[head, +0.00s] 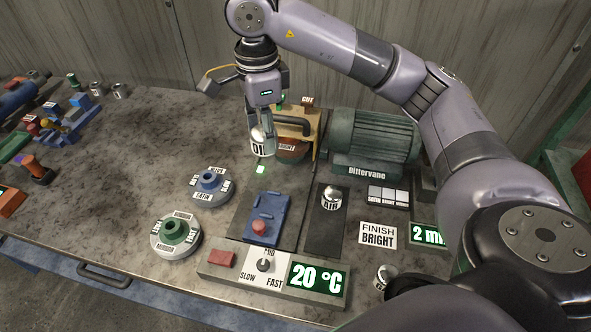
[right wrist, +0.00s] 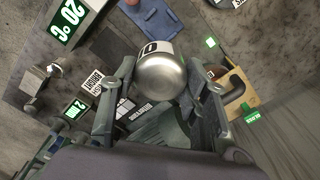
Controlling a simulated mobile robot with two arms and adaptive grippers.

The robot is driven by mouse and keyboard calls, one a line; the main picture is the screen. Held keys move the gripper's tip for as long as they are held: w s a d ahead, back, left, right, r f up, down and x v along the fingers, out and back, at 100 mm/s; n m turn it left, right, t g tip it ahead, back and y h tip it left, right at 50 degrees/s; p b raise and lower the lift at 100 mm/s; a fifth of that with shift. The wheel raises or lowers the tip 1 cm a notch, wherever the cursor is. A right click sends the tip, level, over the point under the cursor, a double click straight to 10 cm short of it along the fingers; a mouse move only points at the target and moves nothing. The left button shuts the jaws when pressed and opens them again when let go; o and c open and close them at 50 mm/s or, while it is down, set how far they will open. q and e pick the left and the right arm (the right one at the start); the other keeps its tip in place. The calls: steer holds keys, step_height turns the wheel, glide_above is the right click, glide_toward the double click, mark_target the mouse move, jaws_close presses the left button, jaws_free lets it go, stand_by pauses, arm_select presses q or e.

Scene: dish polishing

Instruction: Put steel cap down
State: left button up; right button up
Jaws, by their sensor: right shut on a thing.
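My right gripper (head: 262,124) points down over the workbench, left of the green motor. It is shut on a steel cap (head: 262,142), a rounded silver piece with a white label whose visible letters look like "OI". The cap hangs above the bench near a small green-lit square (head: 260,170). In the right wrist view the steel cap (right wrist: 162,77) sits between the two fingers of the gripper (right wrist: 168,84). A similar silver cap labelled "AIR" (head: 331,198) stands on a dark plate to the right. My left gripper is not in view.
A green motor (head: 375,142) and a tan stand (head: 310,125) rise behind. A blue fixture (head: 266,219) and a control panel (head: 225,285) lie in front. Two round polishing wheels (head: 210,187) (head: 176,234) are at left.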

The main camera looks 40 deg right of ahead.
step_height(320, 180, down, 14)
steer(key=shift+w+a+f+p, duration=0.15)
steer(key=shift+f+p, duration=0.1)
steer(key=shift+p, duration=0.85)
steer(key=shift+f, duration=0.75)
step_height(320, 180, down, 3)
steer(key=shift+f+p, duration=0.2)
steer(key=shift+p, duration=0.4)
steer(key=shift+f, duration=0.2)
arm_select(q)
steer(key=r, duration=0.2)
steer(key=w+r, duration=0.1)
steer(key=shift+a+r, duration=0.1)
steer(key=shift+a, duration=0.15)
